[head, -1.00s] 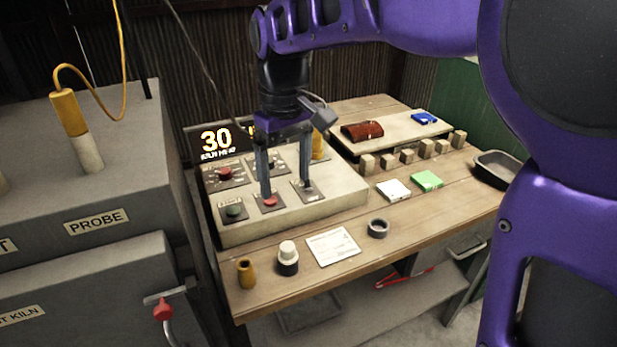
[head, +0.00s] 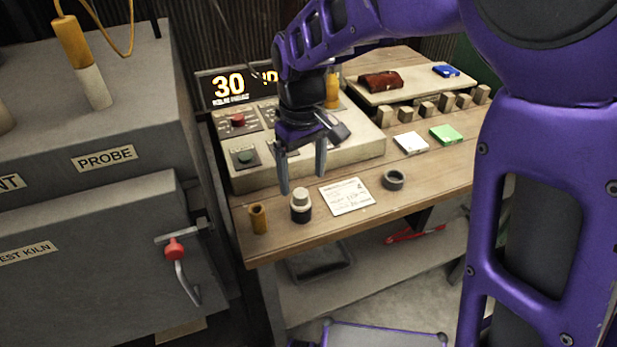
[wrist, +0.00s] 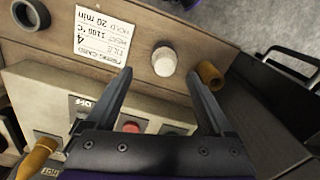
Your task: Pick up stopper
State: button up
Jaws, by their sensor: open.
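The stopper, a white knobbed piece with a dark lower band (head: 301,205), stands upright near the front edge of the wooden bench. In the wrist view the stopper (wrist: 165,62) shows just beyond the fingertips, roughly between them. My gripper (head: 302,180) is open and empty, pointing down above and slightly behind the stopper, apart from it. In the wrist view its two fingers (wrist: 160,80) are spread wide. The stopper's far side is hidden.
A brass-coloured cylinder (head: 258,218) stands close left of the stopper. A printed card (head: 346,196) and a dark ring (head: 393,180) lie to the right. The control box (head: 250,178) with buttons is behind. The grey kiln (head: 90,220) stands at left.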

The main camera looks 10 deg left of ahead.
aim_at(300, 193)
jog(key=f, duration=0.3)
jog(key=f+b, duration=0.1)
jog(key=f, duration=0.1)
jog(key=shift+s+a, duration=0.2)
jog(key=shift+s, duration=0.1)
jog(key=shift+r, duration=0.1)
grip_shut()
